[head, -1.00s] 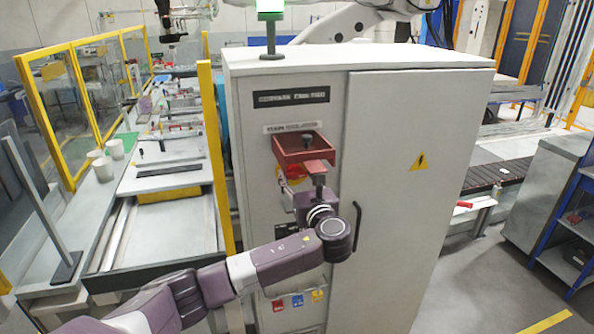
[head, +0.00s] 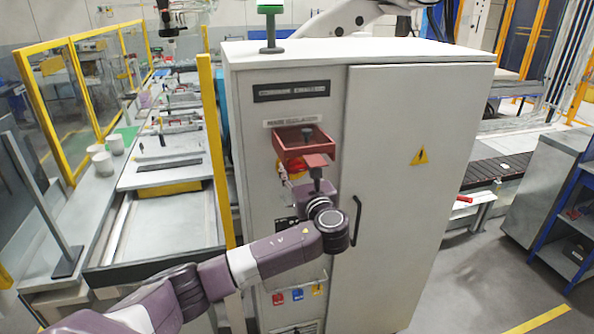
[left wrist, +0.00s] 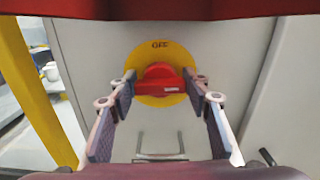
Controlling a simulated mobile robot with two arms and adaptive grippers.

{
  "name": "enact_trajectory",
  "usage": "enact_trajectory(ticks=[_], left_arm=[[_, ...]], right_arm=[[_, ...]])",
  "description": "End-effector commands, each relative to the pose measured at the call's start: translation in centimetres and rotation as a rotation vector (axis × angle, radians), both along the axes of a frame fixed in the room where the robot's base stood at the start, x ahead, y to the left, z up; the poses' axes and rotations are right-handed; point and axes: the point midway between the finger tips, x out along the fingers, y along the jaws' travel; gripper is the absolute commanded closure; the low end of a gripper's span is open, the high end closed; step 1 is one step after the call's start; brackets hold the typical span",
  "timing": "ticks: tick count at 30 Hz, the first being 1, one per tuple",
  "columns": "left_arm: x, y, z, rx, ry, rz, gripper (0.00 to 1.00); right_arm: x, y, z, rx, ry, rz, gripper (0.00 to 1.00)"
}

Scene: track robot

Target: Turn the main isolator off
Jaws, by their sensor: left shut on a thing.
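The main isolator is a red handle on a yellow disc on the grey cabinet's (head: 420,240) front. In the left wrist view the red handle (left wrist: 160,75) lies roughly level across the disc (left wrist: 150,98), with "OFF" printed at the top. My left gripper (left wrist: 162,86) is shut on the handle, one finger on each side. In the head view the isolator (head: 290,168) is partly hidden behind the gripper and a red open box-like guard (head: 290,147) above it. My right gripper is not in view.
A black door handle (head: 356,220) stands just right of my left wrist. Small coloured tags (head: 297,295) hang lower on the cabinet. A yellow post (head: 213,150) stands close to its left side. Open floor (head: 470,290) lies to the right.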

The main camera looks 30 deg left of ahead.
Motion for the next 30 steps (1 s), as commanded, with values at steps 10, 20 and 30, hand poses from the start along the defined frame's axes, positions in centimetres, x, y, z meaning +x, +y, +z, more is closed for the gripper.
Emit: enact_trajectory(ticks=[10,20,30], left_arm=[[-0.1,0.0,-0.4,-0.164,-0.19,-0.001,0.8],[-0.2,0.1,-0.5,-0.368,-0.43,-0.001,0.8],[-0.3,0.2,-0.7,-0.579,-0.676,0.0,0.8]], right_arm=[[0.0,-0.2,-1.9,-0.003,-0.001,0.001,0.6],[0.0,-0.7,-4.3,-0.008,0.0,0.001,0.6],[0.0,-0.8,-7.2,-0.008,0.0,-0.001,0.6]])
